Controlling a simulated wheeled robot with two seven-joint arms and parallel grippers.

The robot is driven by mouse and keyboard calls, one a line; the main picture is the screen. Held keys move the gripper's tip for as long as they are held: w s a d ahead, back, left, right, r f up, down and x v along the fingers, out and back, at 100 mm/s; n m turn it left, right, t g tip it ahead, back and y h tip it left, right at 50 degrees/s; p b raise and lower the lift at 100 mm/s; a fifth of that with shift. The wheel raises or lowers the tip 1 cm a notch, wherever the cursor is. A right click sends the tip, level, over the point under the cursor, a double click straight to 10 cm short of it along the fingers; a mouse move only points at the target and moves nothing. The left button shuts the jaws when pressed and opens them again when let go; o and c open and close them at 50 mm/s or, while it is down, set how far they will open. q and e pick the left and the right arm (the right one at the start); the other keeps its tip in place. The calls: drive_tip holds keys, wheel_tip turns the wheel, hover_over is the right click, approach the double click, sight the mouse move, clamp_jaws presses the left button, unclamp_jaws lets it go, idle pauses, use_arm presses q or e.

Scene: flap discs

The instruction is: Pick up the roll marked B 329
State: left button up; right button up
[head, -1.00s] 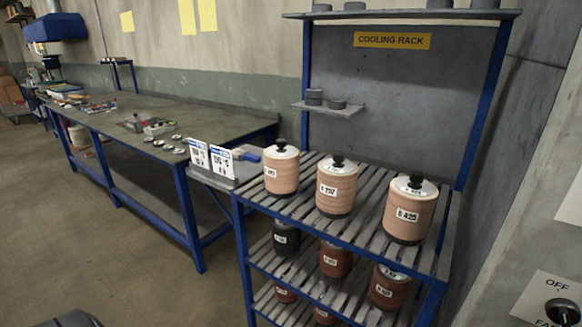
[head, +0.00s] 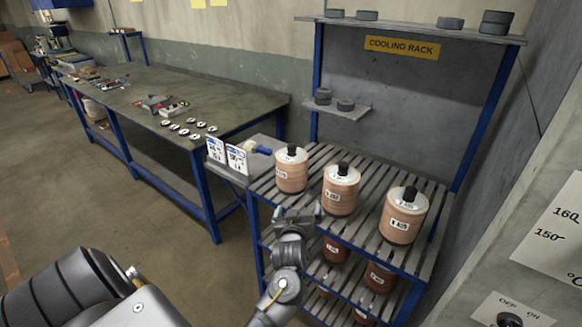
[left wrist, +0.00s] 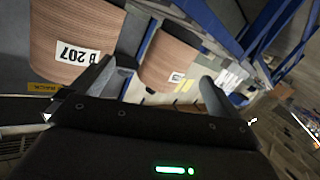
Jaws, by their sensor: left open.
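Three tan, ribbed rolls with white tops and black knobs stand on the top shelf of the cooling rack. The left roll (head: 291,174) has a label too small to read for sure. The middle roll (head: 340,192) reads B 207 in the left wrist view (left wrist: 74,40). The right roll (head: 403,218) read B 425 earlier. My left gripper (head: 298,213) is in front of the rack, below the left and middle rolls. In the left wrist view its jaws (left wrist: 165,82) are apart, with another roll (left wrist: 165,55) beyond them, its label blurred. My right gripper is out of view.
Darker rolls (head: 381,277) stand on lower shelves. White cards (head: 226,154) and a blue-handled tool (head: 257,147) sit on a side shelf left of the rolls. A workbench (head: 100,105) with small discs is further left. A control panel (head: 540,250) is at right.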

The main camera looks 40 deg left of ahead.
sight(288, 161)
use_arm(q)
drive_tip(key=w+a+r+n+y, duration=0.1)
drive_tip(key=w+a+r+y, duration=0.1)
drive_tip(key=a, duration=0.1)
drive_tip(key=w+a+r+n+y+p, duration=0.1)
drive_tip(key=w+a+r+n+y, duration=0.1)
drive_tip(key=a+r, duration=0.1)
drive_tip(key=w+a+r+n+g+y+p, duration=0.1)
drive_tip(key=w+a+r+n+y, duration=0.1)
drive_tip(key=w+a, duration=0.1)
drive_tip(key=shift+a+r, duration=0.15)
drive_tip(key=shift+r, duration=0.15)
drive_tip(key=p+x, duration=0.2)
drive_tip(key=x, duration=0.2)
drive_tip(key=shift+w+a+r+p, duration=0.1)
drive_tip(key=shift+w+r+p, duration=0.05)
drive_tip(key=shift+w+p, duration=0.3)
drive_tip(key=shift+w+a, duration=0.15)
drive_tip(key=shift+a, duration=0.05)
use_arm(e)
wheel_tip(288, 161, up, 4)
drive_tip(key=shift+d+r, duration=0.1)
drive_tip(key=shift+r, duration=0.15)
use_arm(q)
drive_tip(key=shift+d, duration=0.1)
